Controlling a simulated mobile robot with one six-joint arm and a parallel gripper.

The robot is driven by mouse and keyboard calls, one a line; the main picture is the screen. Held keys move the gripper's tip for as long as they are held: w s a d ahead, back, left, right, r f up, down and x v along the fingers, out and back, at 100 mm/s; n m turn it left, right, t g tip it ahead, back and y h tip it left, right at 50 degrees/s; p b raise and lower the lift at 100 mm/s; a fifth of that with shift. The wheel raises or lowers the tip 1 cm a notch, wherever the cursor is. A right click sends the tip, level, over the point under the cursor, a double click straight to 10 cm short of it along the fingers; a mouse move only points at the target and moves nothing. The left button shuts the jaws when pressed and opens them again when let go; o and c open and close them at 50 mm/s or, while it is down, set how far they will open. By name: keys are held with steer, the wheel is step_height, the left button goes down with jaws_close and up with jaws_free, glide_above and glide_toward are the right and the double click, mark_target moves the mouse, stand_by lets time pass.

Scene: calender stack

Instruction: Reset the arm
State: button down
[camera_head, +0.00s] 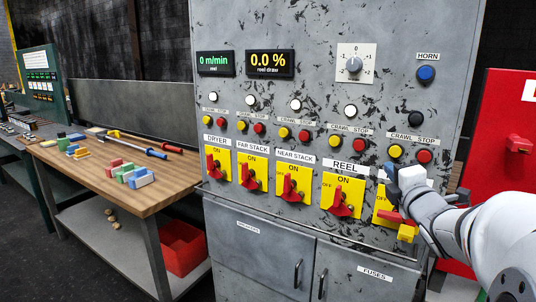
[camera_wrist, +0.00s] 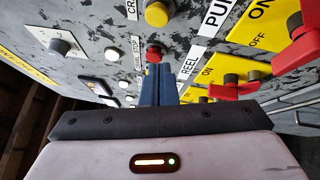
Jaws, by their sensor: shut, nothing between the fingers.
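My white arm reaches in from the right of the head view. My gripper (camera_head: 389,173) is in front of the right end of the grey control panel (camera_head: 290,120). In the wrist view its dark blue fingers (camera_wrist: 158,82) are together with nothing between them. The rightmost yellow switch plate (camera_head: 381,203) is partly hidden behind my gripper and wrist; its red handle (camera_head: 400,217) shows beside them. The REEL switch's red handle (camera_head: 341,204) is just left of my gripper. I cannot tell whether the fingers touch the panel.
Several more red-handled switches, coloured buttons and two displays (camera_head: 270,63) fill the panel. A red cabinet (camera_head: 505,160) stands at the right. A wooden workbench (camera_head: 130,195) with blocks and tools is at the left, a red bin (camera_head: 182,247) beneath it. Open floor shows at lower left.

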steer(key=s+a+f+m+g+p, duration=0.2)
steer(key=s+a+f+m+g, duration=0.6)
steer(key=s+m, duration=0.2)
steer(key=s+a+f+m+g+p, duration=0.3)
steer(key=s+a+f+m+g, duration=0.4)
steer(key=s+m, duration=0.3)
steer(key=s+a+g, duration=0.1)
steer(key=s, duration=0.3)
steer(key=shift+s+f+m, duration=0.15)
steer(key=shift+f+m, duration=0.2)
steer(key=shift+m, duration=0.05)
